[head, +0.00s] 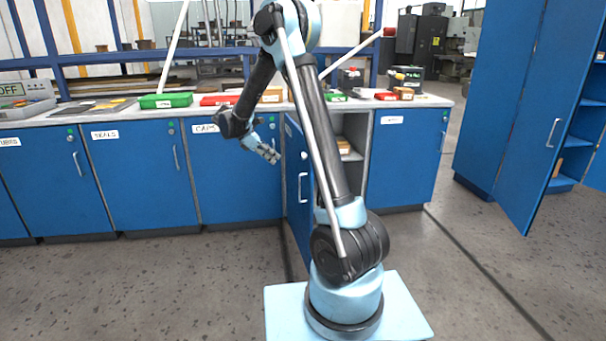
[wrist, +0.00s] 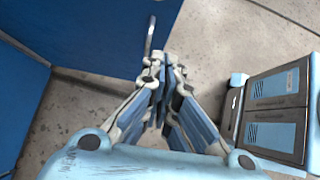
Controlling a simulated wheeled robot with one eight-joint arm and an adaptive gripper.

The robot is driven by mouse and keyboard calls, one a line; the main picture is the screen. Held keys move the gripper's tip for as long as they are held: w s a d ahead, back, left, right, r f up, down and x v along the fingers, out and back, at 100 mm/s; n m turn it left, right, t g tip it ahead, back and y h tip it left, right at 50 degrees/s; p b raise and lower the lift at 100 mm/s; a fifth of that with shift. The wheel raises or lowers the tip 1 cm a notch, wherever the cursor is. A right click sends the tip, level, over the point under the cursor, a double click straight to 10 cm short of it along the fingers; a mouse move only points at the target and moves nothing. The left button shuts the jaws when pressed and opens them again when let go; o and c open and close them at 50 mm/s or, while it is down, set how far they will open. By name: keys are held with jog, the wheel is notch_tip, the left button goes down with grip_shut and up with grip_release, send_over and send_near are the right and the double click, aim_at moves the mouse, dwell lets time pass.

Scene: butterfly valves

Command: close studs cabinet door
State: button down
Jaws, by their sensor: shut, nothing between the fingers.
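A blue cabinet door (head: 296,165) under the workbench stands swung out from its compartment, with a silver handle (head: 301,188) on its face. The open compartment (head: 352,150) beside it shows shelves with small boxes. No studs label is readable on it, and my arm covers part of this area. My gripper (head: 274,157) is shut and empty, left of the door and in front of the closed caps door (head: 235,170). In the wrist view, my fingers (wrist: 167,62) are together beside a blue door panel (wrist: 100,30) and close to its handle (wrist: 149,35); contact is unclear.
Closed blue doors line the bench, including the seals door (head: 142,175) and one right of the opening (head: 402,155). Bins, including a green one (head: 166,100), sit on the worktop. A tall blue cabinet door (head: 530,110) stands open at right. The front floor is clear.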

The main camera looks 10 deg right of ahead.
jog(key=d+r+x, duration=0.2)
jog(key=x, duration=1.1)
jog(key=shift+d, duration=0.25)
jog(key=shift+w, duration=0.15)
